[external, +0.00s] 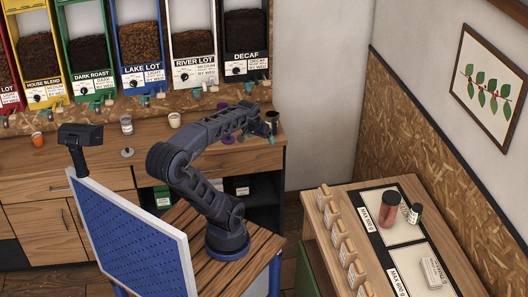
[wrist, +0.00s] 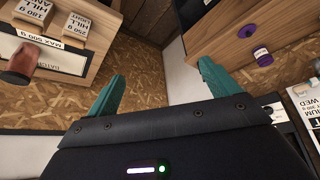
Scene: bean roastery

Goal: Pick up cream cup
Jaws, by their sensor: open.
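A cream cup (external: 174,120) stands upright on the wooden back counter, left of my forearm in the external view. I cannot make it out in the wrist view. My gripper (external: 268,138) is at the right end of the counter, well to the right of the cream cup and apart from it. In the wrist view, the teal fingers of my gripper (wrist: 162,70) are spread wide with nothing between them.
A greyish cup (external: 126,125), an orange cup (external: 37,139) and a dark cup (external: 272,117) stand on the counter (external: 75,143). A purple item (wrist: 262,56) shows in the wrist view. Bean dispensers (external: 138,45) line the back. A side table (external: 440,245) holds a reddish jar (external: 389,209).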

